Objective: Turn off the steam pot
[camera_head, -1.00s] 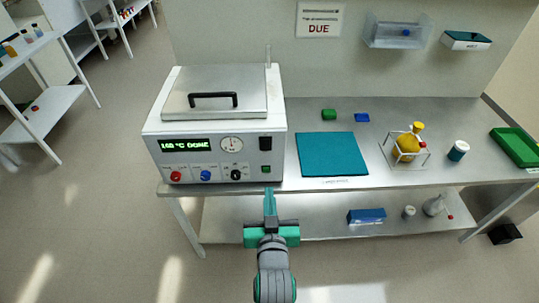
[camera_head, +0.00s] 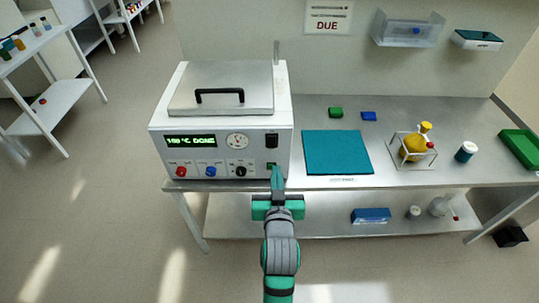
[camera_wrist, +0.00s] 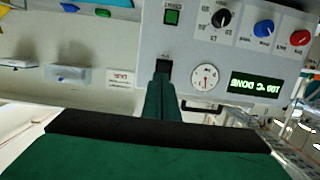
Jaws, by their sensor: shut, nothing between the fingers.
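The steam pot (camera_head: 225,145) is a white box with a steel lid and black handle. Its green display (camera_head: 190,141) reads "DONE" and shows a temperature; it appears upside down in the wrist view (camera_wrist: 256,87). The front has a dial gauge (camera_head: 237,140), a red knob (camera_head: 181,171), a blue knob (camera_head: 210,171), a black knob (camera_head: 241,171) and a black switch (camera_head: 271,140). A green button (camera_wrist: 172,17) shows in the wrist view. My gripper (camera_head: 277,170) is shut and empty before the panel's lower right; in the wrist view its tips (camera_wrist: 161,78) overlap the black switch's edge. Contact cannot be told.
On the bench (camera_head: 310,112) right of the pot are a teal mat (camera_head: 337,152), a yellow flask in a wire stand (camera_head: 412,147), a white jar (camera_head: 466,152) and a green tray (camera_head: 522,150). A lower shelf (camera_head: 300,222) runs beneath. The floor in front is open.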

